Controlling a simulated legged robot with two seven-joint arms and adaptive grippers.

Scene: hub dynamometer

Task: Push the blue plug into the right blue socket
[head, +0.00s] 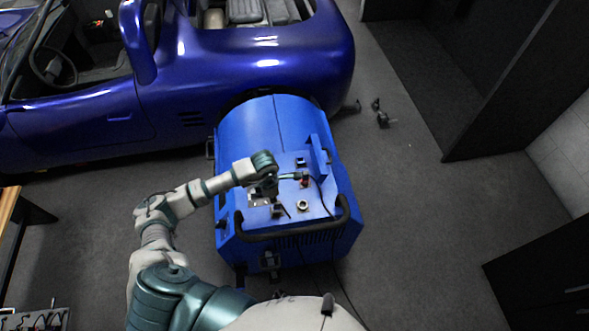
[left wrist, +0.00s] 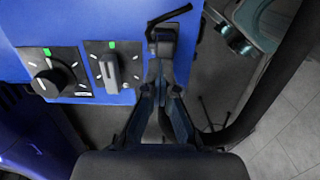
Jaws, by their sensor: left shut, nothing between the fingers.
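The blue dynamometer (head: 262,130) stands beside the car, with small fittings on its sloping top panel. My left gripper (head: 273,196) is over the left part of this panel, partly hidden by its own wrist. In the left wrist view, its fingers (left wrist: 164,78) are shut and empty. A black fitting (left wrist: 163,42) lies just beyond the fingertips; I cannot tell whether they touch. A small red fitting (head: 305,181) and a round metal fitting (head: 303,206) sit right of the gripper. I cannot make out the blue plug or the right blue socket. My right gripper is out of view.
Two rotary switches, one left (left wrist: 47,80) and one right (left wrist: 110,70), are on the panel beside the fingers. A black handle bar (head: 300,232) runs along the front edge. A dark cable crosses the panel's right side.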

